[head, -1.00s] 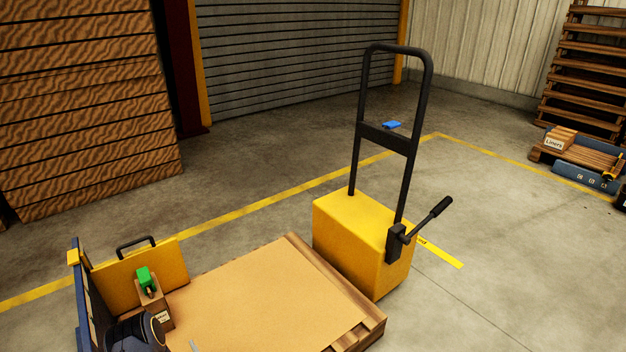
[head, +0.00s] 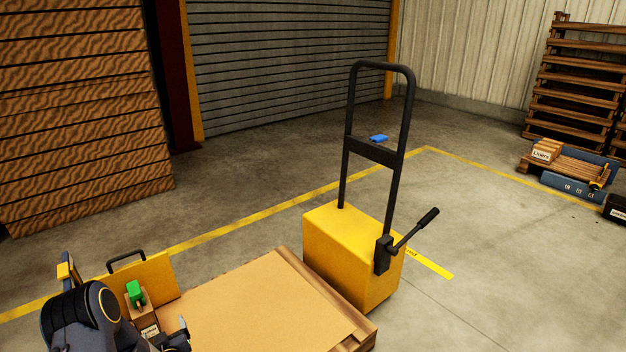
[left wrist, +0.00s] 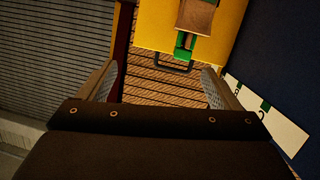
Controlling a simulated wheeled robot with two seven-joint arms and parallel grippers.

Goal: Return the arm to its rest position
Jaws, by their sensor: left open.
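My left arm (head: 84,318) comes in at the lower left of the head view, in front of the wooden platform's left end. My left gripper (head: 178,338) is partly cut off by the bottom edge there. In the left wrist view the gripper's two fingers (left wrist: 160,88) stand wide apart with nothing between them. My right gripper is in neither view.
The yellow panel (head: 158,272) and the green-topped box (head: 139,305) stand close to my left arm. A board-topped pallet (head: 250,305) lies to the right. Behind it stands a yellow truck (head: 345,245) with a tall black handle.

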